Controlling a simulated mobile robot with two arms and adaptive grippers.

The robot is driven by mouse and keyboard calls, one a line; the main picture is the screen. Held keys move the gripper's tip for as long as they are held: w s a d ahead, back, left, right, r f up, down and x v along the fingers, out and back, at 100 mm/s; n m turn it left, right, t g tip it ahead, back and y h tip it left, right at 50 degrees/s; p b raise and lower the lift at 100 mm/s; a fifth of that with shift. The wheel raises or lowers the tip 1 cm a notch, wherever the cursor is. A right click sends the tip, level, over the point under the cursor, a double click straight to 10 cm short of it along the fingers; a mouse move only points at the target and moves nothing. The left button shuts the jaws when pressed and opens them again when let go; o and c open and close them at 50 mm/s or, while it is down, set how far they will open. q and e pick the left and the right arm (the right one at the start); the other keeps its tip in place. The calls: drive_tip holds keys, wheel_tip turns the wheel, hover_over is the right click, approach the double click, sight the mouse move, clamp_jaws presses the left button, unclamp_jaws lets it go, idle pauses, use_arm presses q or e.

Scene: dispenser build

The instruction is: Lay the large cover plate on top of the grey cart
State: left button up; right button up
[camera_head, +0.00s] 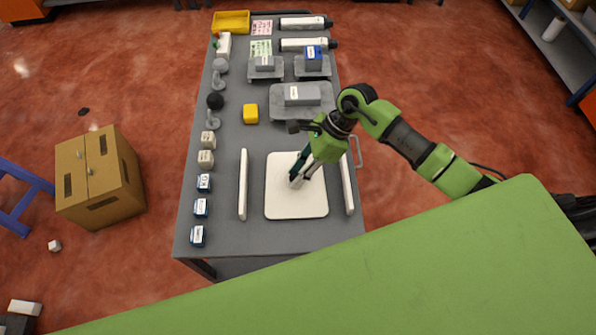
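A white square plate with rounded corners (282,205), the largest plate in view, lies flat on top of the grey cart (225,220), near its front end. It sits between two narrow white panels, apart from both. My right gripper (298,175) reaches down from the upper right, with its dark fingertips over the middle of the plate. I cannot tell whether the fingers touch the plate or hold a part of it. The gripper hides some of the plate's centre and upper right. My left gripper is not in view.
Narrow white panels stand left (243,185) and right (347,185) of the plate. Several small blocks line the cart's left edge. Grey blocks (302,95), a yellow block (250,114) and a yellow bin (231,21) lie farther back. A cardboard box (90,185) stands left on the floor.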

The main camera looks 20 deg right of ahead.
drive_tip(key=shift+o, duration=0.6)
drive_tip(key=shift+r, duration=0.1)
drive_tip(key=shift+r, duration=0.1)
drive_tip(key=shift+d+r, duration=0.2)
drive_tip(key=shift+d, duration=0.05)
drive_tip(key=b+v, duration=0.3)
drive_tip(key=v, duration=0.8)
drive_tip(key=shift+r, duration=0.2)
drive_tip(key=shift+s, duration=0.15)
